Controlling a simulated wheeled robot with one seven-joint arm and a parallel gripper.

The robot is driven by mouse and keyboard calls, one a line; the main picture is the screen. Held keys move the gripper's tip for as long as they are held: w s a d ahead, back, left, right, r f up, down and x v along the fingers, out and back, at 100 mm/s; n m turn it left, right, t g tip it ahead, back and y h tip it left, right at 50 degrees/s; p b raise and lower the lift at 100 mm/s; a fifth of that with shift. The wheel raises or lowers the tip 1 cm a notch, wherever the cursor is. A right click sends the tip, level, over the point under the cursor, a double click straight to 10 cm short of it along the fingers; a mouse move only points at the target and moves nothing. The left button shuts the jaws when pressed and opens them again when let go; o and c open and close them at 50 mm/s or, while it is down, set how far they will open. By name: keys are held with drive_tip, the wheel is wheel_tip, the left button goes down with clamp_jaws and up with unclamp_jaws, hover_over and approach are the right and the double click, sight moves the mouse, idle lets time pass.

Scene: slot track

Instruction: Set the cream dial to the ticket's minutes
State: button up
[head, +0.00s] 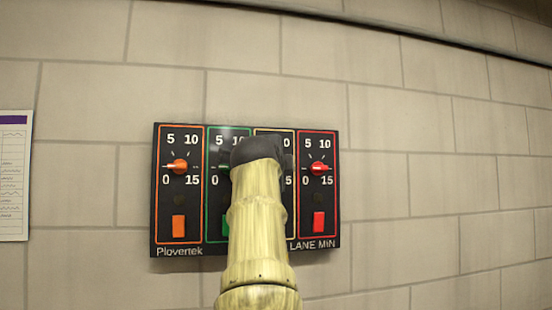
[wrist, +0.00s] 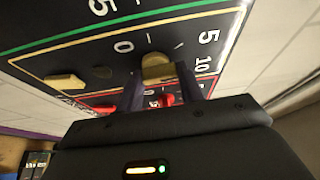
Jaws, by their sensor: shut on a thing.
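The cream dial (wrist: 158,66) is on the dark panel, inside a cream outline, with 0, 5 and 10 printed around it in the wrist view. My gripper (wrist: 161,78) has one finger on each side of the dial and is shut on it. Where the dial points is not clear. In the head view my dark wrist end (head: 258,150) covers the cream dial and most of its lane. No ticket with readable minutes shows; a paper sheet (head: 14,178) hangs at the left edge, its writing too small to read.
The panel (head: 246,250) also bears an orange dial (head: 179,166), a mostly hidden green dial (head: 223,167) and a red dial (head: 319,169). Below them are an orange button (head: 178,226) and a red button (head: 319,221). A cream button (wrist: 65,80) shows in the wrist view.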

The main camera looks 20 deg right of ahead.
drive_tip(key=m+p, duration=0.1)
drive_tip(key=m+g+p, duration=0.1)
drive_tip(key=m+y, duration=0.1)
drive_tip(key=shift+d+r+m+p, duration=0.1)
drive_tip(key=shift+r+m+p, duration=0.15)
drive_tip(key=shift+m+p, duration=0.15)
drive_tip(key=shift+f+m+g+p, duration=0.2)
drive_tip(key=shift+m+g+p, duration=0.35)
drive_tip(key=shift+m, duration=0.25)
drive_tip(key=o, duration=1)
drive_tip(key=b+v, duration=0.1)
drive_tip(key=v, duration=0.4)
drive_tip(key=b+v, duration=0.2)
drive_tip(key=v, duration=0.4)
drive_tip(key=b+v, duration=0.1)
drive_tip(key=v, duration=0.5)
drive_tip(key=shift+s+d+b, duration=0.2)
drive_tip(key=shift+s+b, duration=0.05)
drive_tip(key=shift+b, duration=0.1)
